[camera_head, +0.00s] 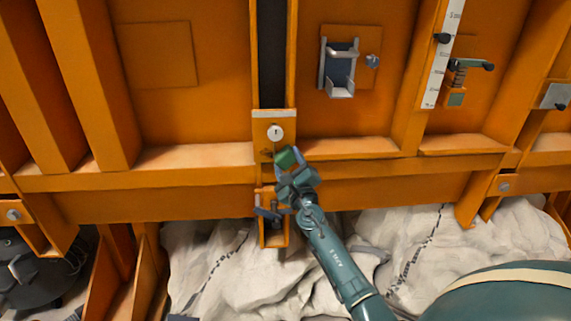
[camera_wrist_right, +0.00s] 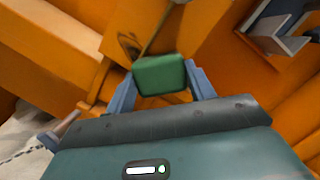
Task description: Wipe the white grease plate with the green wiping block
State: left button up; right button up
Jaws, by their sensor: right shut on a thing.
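The green wiping block (camera_head: 286,159) is held between the fingers of my right gripper (camera_head: 290,164), just below a small round white disc (camera_head: 275,132) with a dark mark. The disc sits on an orange bracket at the foot of a dark vertical slot. I cannot tell whether this disc is the white grease plate. In the right wrist view the green block (camera_wrist_right: 159,75) sits between the two blue-grey fingers of the gripper (camera_wrist_right: 160,88), in front of orange metal with a dark smudge. Whether the block touches the metal is unclear. My left gripper is not in view.
An orange ledge (camera_head: 200,157) runs across behind the gripper. A grey metal holder (camera_head: 340,70) is mounted at upper right, with a white scale (camera_head: 443,50) and a spring clamp (camera_head: 458,75) farther right. An orange open bracket (camera_head: 273,236) hangs below the gripper. Pale sacks (camera_head: 240,285) lie beneath.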

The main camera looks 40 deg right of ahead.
aim_at(275, 163)
jog(key=shift+s+d+r, duration=0.1)
jog(key=shift+d, duration=0.3)
jog(key=shift+w+a+p, duration=0.2)
jog(key=shift+w+a, duration=0.05)
jog(key=shift+a, duration=0.3)
jog(key=shift+w+a+p, duration=0.15)
jog(key=shift+w+a, duration=0.1)
jog(key=shift+a, duration=0.25)
jog(key=shift+w+a, duration=0.5)
jog(key=shift+a, duration=0.3)
jog(key=shift+w+a+p, duration=0.15)
jog(key=shift+w+a, duration=0.35)
jog(key=shift+a, duration=0.4)
jog(key=shift+w+a+p, duration=0.15)
jog(key=shift+w+a, duration=0.35)
jog(key=shift+a, duration=0.4)
jog(key=shift+s, duration=0.1)
jog(key=shift+a+r+p+v, duration=0.15)
jog(key=shift+p+v, duration=0.4)
jog(key=shift+v, duration=0.4)
jog(key=shift+a+r+p+v, duration=0.1)
jog(key=shift+a+p+v, duration=0.1)
jog(key=shift+p+v, duration=0.6)
jog(key=shift+a+r+p+v, duration=0.15)
jog(key=shift+p+v, duration=0.15)
jog(key=shift+v, duration=0.85)
